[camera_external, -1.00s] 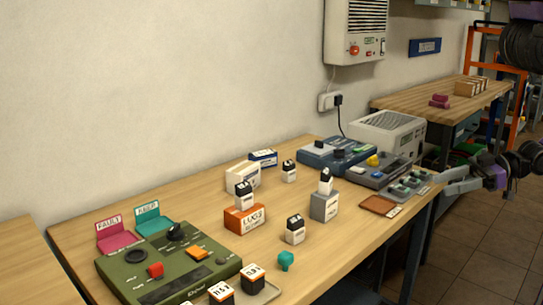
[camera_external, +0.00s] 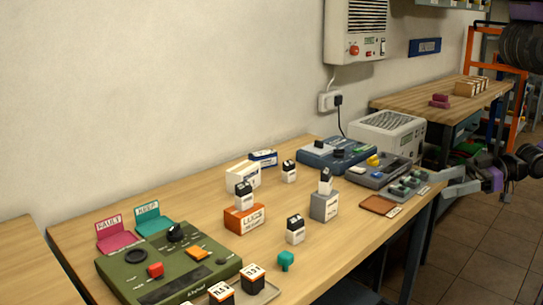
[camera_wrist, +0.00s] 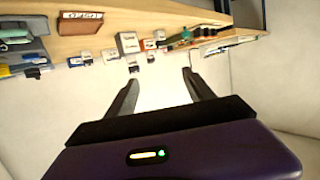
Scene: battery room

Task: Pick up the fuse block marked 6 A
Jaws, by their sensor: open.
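Several small white blocks with black tops stand on the bench. One is on the orange LUGS box (camera_external: 244,220), one on a grey box (camera_external: 324,206). Another block (camera_external: 289,171) stands at the back and another (camera_external: 295,230) nearer the front, both on the wood. Their markings are too small to read, so I cannot tell which is 6 A. My gripper (camera_external: 450,181) is open and empty at the bench's right end, away from these blocks. In the wrist view my gripper (camera_wrist: 160,80) has its fingers apart, with the bench things upside down beyond them.
A green device (camera_external: 165,268) with pink and teal holders fills the front left. Blue (camera_external: 330,157) and grey instruments and a brown pad (camera_external: 377,205) are at the right. The central wood is partly clear.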

